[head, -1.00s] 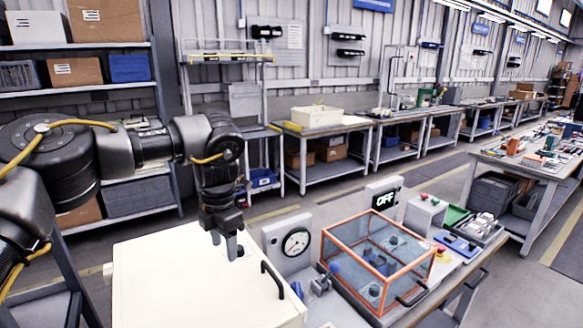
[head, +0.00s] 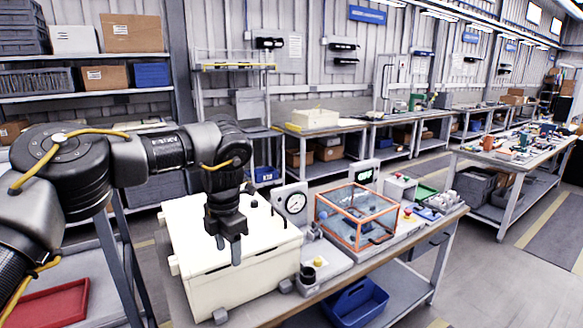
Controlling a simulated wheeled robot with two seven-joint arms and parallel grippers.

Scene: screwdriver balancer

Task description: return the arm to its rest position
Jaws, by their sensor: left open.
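My left arm comes in from the left in the head view. My left gripper (head: 231,252) points down, open and empty, over the front of the cream box (head: 205,291) on the workbench. It is in front of the box's lid area and holds nothing. The gap between its fingers is hard to see from this angle. My right gripper is not in view.
Right of the box stand a round gauge (head: 296,203), a small unit with a yellow button (head: 318,262) and an orange-framed clear case (head: 357,215). A blue bin (head: 356,303) sits on the lower shelf. A red tray (head: 45,304) lies at lower left.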

